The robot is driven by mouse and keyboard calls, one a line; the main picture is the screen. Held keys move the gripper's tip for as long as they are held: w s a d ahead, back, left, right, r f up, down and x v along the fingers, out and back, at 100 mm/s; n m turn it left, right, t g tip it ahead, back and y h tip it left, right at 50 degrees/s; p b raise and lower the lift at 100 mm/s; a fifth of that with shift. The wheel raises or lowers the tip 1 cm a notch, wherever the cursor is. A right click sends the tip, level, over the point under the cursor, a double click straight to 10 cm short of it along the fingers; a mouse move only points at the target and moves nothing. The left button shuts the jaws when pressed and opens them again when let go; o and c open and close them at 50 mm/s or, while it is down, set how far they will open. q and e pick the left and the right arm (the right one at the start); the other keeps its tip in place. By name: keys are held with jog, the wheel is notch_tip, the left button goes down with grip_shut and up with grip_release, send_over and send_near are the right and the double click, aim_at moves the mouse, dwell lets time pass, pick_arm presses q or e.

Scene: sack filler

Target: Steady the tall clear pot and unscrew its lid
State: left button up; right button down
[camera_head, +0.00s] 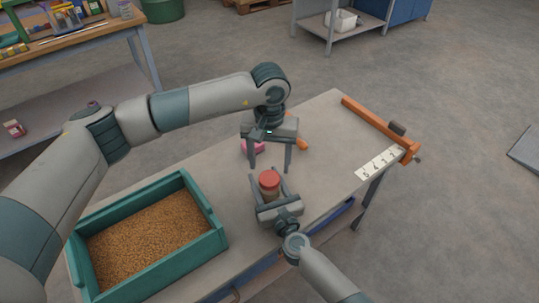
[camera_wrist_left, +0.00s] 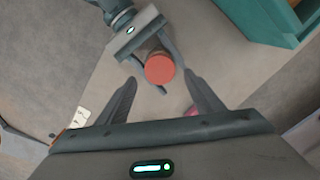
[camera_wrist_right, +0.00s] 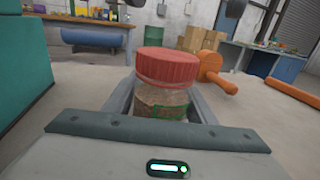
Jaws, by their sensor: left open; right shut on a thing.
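The tall clear pot (camera_wrist_right: 162,103) stands upright on the table with its red lid (camera_head: 269,179) on top. Brownish contents and a green label show through its wall in the right wrist view. My right gripper (camera_head: 268,185) is shut on the pot's body, one finger on each side, below the lid. My left gripper (camera_head: 269,167) is open and empty, pointing down above the table, behind the pot in the head view. In the left wrist view the lid (camera_wrist_left: 160,68) lies beyond the open fingers, apart from them.
A teal crate (camera_head: 220,239) of grain stands at the left of the table. A pink thing (camera_head: 246,147) and an orange tool (camera_head: 301,144) lie behind my left gripper. An orange bar (camera_head: 375,124) and a number strip (camera_head: 379,163) lie along the right edge. Table between is clear.

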aim_at(270, 178)
pick_arm(q)
jog(key=shift+f, duration=2.65)
